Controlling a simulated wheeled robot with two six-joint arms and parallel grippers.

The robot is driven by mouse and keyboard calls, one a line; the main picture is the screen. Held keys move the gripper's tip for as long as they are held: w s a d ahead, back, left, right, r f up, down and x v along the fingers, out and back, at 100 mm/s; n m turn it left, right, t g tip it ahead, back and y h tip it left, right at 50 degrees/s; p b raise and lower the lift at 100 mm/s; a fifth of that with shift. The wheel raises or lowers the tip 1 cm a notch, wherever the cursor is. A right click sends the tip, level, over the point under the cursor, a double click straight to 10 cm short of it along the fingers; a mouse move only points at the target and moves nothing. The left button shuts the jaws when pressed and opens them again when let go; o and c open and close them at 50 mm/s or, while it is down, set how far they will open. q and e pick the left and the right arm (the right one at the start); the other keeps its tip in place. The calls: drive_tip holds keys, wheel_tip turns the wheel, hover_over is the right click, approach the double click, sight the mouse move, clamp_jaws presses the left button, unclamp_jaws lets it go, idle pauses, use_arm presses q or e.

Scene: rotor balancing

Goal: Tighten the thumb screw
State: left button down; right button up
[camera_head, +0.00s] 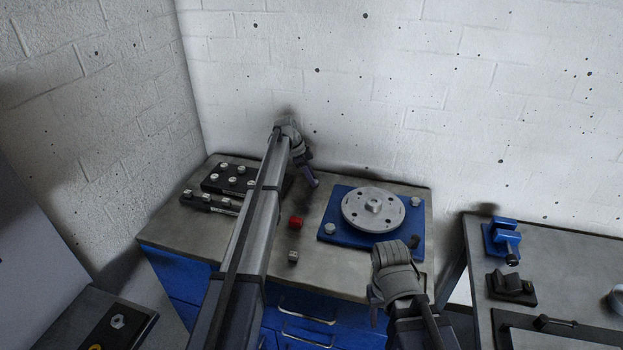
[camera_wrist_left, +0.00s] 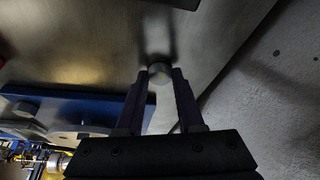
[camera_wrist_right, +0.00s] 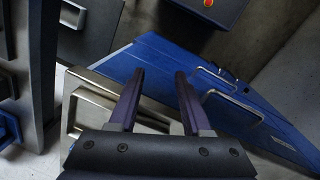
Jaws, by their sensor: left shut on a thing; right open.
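My left gripper (camera_head: 312,182) is over the back of the bench, left of the blue base plate (camera_head: 327,236). In the left wrist view its fingers are shut on a small round silver piece (camera_wrist_left: 158,72); I cannot tell whether this is the thumb screw. The grey rotor disc (camera_head: 374,210) lies flat on the blue plate, with a round silver knob (camera_head: 330,228) at the plate's left front corner and another knob (camera_head: 415,201) at its right back corner.
Black racks (camera_head: 209,203) with several silver pieces stand at the bench's left. A second bench (camera_head: 560,286) with a blue vise (camera_head: 505,238) stands at right.

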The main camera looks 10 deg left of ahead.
use_arm(q)
drive_tip(key=shift+w+m+g, duration=0.2)
drive_tip(key=shift+m+g, duration=0.4)
drive_tip(key=shift+m, duration=1)
drive_tip(key=c, duration=0.5)
unclamp_jaws()
drive_tip(key=shift+r, duration=0.15)
use_arm(e)
drive_tip(key=shift+r, duration=0.15)
